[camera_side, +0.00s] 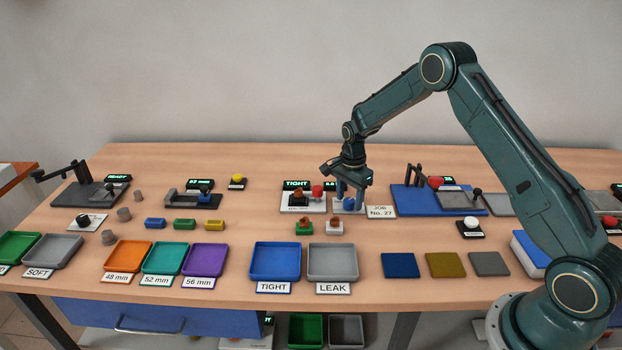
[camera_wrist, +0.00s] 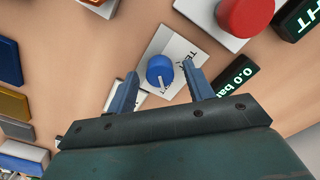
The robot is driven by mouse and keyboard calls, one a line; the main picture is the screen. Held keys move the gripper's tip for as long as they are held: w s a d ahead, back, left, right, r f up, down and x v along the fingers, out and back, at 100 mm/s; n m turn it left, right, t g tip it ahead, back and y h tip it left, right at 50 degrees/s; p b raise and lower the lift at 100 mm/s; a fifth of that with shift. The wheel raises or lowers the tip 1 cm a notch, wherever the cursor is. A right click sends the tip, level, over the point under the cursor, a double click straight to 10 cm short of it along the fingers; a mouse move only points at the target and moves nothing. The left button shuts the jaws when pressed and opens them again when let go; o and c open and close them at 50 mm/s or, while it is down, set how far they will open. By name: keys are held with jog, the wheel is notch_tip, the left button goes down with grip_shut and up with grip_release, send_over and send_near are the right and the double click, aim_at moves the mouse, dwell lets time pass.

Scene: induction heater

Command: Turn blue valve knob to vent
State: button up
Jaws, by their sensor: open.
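The blue valve knob (camera_wrist: 160,71) is round with a white pointer mark, on a white label plate (camera_wrist: 183,50) with partly readable lettering. In the wrist view the mark points toward the lower edge of the knob, near letters that look like the end of a word. My gripper (camera_wrist: 160,75) is open, with one blue finger on each side of the knob and gaps visible between. In the side view the knob (camera_side: 349,202) shows between the fingers of my gripper (camera_side: 350,198), which points down over the plate. Whether the fingers touch the knob cannot be told.
A red button (camera_side: 317,190) and a TIGHT display (camera_side: 297,185) stand just left of the knob. A card reading JOB No. 27 (camera_side: 380,211) lies to its right. Two small fittings (camera_side: 304,228) sit in front, with blue (camera_side: 275,280) and grey (camera_side: 332,279) trays nearer the front edge.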

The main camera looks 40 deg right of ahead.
aim_at(349, 200)
notch_tip(349, 200, up, 14)
dwell(0.7)
jog(key=shift+f, duration=0.1)
jog(key=s+a+r+n+t, duration=0.1)
jog(key=s+a+r+n, duration=0.35)
jog(key=s+r, duration=0.35)
jog(key=s+a+r+n+t, duration=0.2)
jog(key=s+a+r+n, duration=0.25)
jog(key=s+r, duration=0.4)
jog(key=s+a+n+t, duration=0.2)
jog(key=s+n, duration=0.7)
jog(key=s, duration=0.9)
jog(key=shift+a+f+t, duration=0.2)
jog(key=shift+a+t, duration=0.1)
jog(key=shift+a, duration=0.9)
